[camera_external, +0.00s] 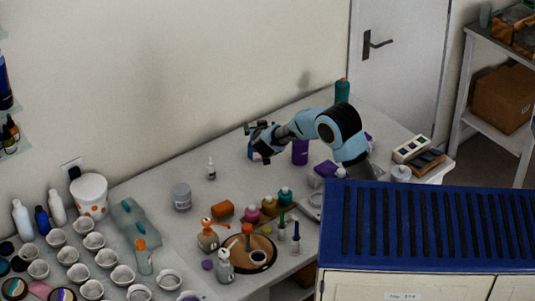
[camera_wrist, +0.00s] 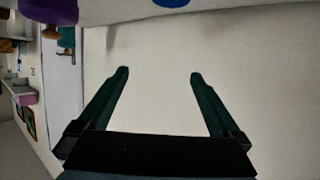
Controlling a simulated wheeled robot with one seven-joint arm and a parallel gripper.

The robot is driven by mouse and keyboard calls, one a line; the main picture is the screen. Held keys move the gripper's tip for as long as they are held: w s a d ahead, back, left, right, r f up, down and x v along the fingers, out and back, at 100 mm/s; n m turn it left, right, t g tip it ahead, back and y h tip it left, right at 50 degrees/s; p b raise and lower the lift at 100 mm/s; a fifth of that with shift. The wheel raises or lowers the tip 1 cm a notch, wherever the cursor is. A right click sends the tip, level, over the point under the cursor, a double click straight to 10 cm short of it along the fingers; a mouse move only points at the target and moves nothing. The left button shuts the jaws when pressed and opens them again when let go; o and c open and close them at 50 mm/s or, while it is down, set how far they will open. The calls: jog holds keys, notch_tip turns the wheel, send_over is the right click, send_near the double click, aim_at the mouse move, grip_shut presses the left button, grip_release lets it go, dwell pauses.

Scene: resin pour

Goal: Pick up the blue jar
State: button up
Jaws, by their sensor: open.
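A small blue object (camera_external: 253,153), which looks like the blue jar, stands by the wall at the back of the table, partly hidden by my gripper (camera_external: 257,140). In the wrist view a blue patch (camera_wrist: 170,3) shows at the top edge, mostly cut off, outside the space between the fingers. My gripper (camera_wrist: 159,73) is open and empty, with pale wall behind its two dark green fingers. In the external view my gripper is above and in front of the blue object; whether they touch I cannot tell.
A purple bottle (camera_external: 300,152) stands right of the blue object; a purple thing (camera_wrist: 55,10) shows in the wrist view. A white dropper bottle (camera_external: 211,170) and grey jar (camera_external: 181,196) stand to the left. Cups crowd the left table. A blue-topped cabinet (camera_external: 425,258) fills the right foreground.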

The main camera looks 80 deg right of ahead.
notch_tip(320, 180, down, 10)
jog(key=shift+w+a+r, duration=0.15)
jog(key=shift+r, duration=0.05)
jog(key=p+x, duration=0.1)
jog(key=x, duration=0.3)
jog(key=shift+w+d+f, duration=0.15)
jog(key=shift+d, duration=0.1)
jog(key=shift+p+x, duration=1.3)
jog(key=shift+x, duration=1.8)
jog(key=shift+w, duration=0.2)
jog(key=shift+c, duration=0.2)
jog(key=c, duration=1.2)
